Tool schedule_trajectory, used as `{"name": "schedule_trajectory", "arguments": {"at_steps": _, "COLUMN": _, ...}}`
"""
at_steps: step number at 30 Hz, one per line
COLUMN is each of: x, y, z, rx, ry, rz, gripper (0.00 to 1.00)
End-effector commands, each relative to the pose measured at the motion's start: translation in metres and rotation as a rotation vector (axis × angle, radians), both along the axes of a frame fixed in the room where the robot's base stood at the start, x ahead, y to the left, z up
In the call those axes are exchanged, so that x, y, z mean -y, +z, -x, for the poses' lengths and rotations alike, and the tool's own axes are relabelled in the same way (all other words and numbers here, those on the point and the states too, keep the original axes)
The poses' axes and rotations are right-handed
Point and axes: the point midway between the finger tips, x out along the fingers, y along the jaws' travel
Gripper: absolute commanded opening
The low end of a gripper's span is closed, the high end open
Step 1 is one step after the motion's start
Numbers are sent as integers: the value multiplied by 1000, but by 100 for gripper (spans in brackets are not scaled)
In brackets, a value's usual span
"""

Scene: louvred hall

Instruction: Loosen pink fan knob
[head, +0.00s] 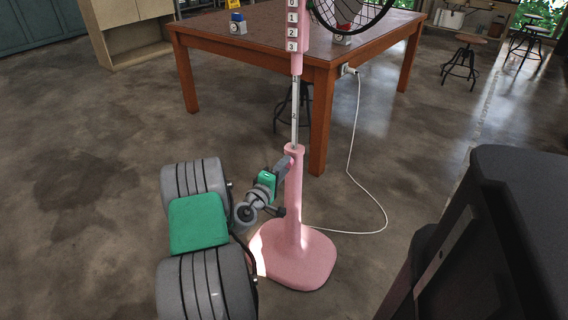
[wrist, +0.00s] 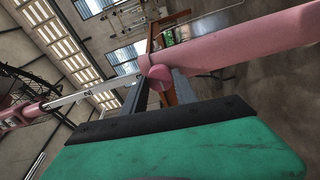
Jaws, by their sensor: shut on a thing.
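The pink pedestal fan (head: 293,200) stands upright on the floor, with its rounded base (head: 294,256) below and a silver inner pole (head: 295,115) rising from the pink tube. The pink knob (wrist: 162,77) sits on the side near the top of the tube. My gripper (head: 286,163) reaches the knob from the left and is shut on it. In the wrist view the dark fingers (wrist: 145,96) end at the knob. In the head view the fingers mostly hide the knob.
A wooden table (head: 250,40) stands close behind the fan. A white cord (head: 352,150) runs from the table's outlet to the floor by the base. A dark object (head: 500,230) fills the right foreground. Stools (head: 463,62) stand far right. Floor to the left is clear.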

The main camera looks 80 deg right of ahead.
Motion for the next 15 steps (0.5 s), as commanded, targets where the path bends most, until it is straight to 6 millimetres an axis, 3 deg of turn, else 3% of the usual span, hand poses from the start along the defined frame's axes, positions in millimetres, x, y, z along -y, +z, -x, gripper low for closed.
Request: {"name": "schedule_trajectory", "arguments": {"at_steps": 15, "x": -1, "y": 0, "z": 2, "rx": -377, "ry": -4, "rz": -93, "gripper": 0}}
